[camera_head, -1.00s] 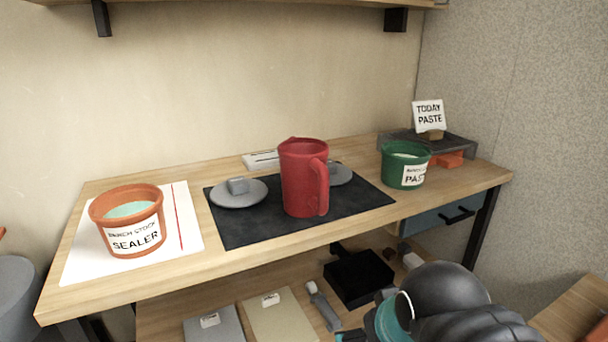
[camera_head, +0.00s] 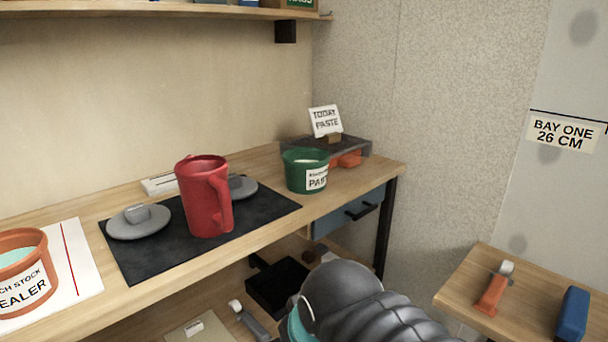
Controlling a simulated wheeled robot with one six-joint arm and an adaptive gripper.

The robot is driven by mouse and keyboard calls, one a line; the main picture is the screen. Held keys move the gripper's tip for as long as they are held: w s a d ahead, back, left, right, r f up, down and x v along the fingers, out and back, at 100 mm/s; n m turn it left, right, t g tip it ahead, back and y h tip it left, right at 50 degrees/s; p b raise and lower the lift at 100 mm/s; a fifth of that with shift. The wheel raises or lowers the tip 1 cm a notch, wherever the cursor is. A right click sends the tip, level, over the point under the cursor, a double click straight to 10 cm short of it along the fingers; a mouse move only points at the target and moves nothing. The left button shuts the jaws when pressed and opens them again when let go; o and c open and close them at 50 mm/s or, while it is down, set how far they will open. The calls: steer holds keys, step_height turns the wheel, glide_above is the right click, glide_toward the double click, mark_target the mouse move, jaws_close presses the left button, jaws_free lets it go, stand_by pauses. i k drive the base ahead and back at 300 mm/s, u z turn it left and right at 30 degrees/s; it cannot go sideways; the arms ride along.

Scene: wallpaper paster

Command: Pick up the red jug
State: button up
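The red jug (camera_head: 204,200) stands upright on a dark mat (camera_head: 148,259) on the wooden bench. Its handle (camera_head: 222,198) is on the right side, towards the front. Part of my arm shows at the bottom of the view, below and to the right of the jug. My gripper is not in view.
Grey round lidded pieces (camera_head: 138,222) lie left of and behind the jug. A green tub (camera_head: 304,172) labelled paste stands to its right. An orange sealer tub (camera_head: 25,262) sits on a white sheet (camera_head: 84,254) at left. A shelf (camera_head: 160,12) hangs above; a side table (camera_head: 462,292) stands right.

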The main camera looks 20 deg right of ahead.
mark_target(205, 193)
steer(key=z, duration=2.05)
steer(key=k, duration=1)
steer(key=u, duration=0.4)
